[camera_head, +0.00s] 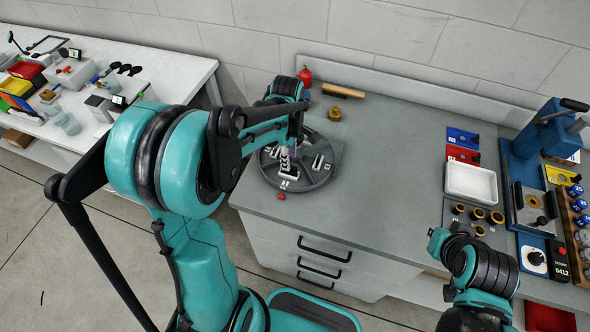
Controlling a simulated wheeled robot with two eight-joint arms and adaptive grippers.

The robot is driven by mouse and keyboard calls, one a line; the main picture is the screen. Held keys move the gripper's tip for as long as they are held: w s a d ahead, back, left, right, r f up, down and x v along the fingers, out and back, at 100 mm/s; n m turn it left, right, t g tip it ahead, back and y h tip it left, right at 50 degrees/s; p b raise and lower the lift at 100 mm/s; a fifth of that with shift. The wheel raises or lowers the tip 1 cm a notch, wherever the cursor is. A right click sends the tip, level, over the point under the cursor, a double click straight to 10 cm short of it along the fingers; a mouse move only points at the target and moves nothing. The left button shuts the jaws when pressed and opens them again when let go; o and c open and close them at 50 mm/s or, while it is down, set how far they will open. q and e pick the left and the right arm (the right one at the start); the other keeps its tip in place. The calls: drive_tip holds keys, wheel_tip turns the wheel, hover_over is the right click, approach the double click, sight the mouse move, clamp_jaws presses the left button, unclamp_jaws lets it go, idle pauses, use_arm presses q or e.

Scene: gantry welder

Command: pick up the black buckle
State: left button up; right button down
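A round dark grey tray (318,178) lies on the grey worktop near its left end, with several small pale and dark parts in its slots. My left arm reaches across from the left, and my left gripper (288,168) points down over the middle of this tray. Its fingers are small and blend with the parts below, so I cannot tell whether they are open or hold anything. I cannot pick out the black buckle for certain; it may be hidden by the gripper. My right arm is at the lower right, in front of the worktop, and its fingers cannot be made out.
A red bottle (306,76), a wooden-handled brush (343,91) and a brass piece (334,113) stand behind the tray. A white tray (470,196) and a blue press (524,172) are at the right. The worktop's middle is clear. A cluttered white table (165,66) is at the left.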

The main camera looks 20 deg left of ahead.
use_arm(q)
drive_tip(key=f+b, duration=0.1)
drive_tip(key=f, duration=0.2)
drive_tip(key=f+b, duration=0.1)
drive_tip(key=f, duration=0.2)
drive_tip(key=shift+w+a, duration=0.1)
drive_tip(key=shift+w, duration=0.1)
drive_tip(key=shift+r, duration=0.1)
clamp_jaws()
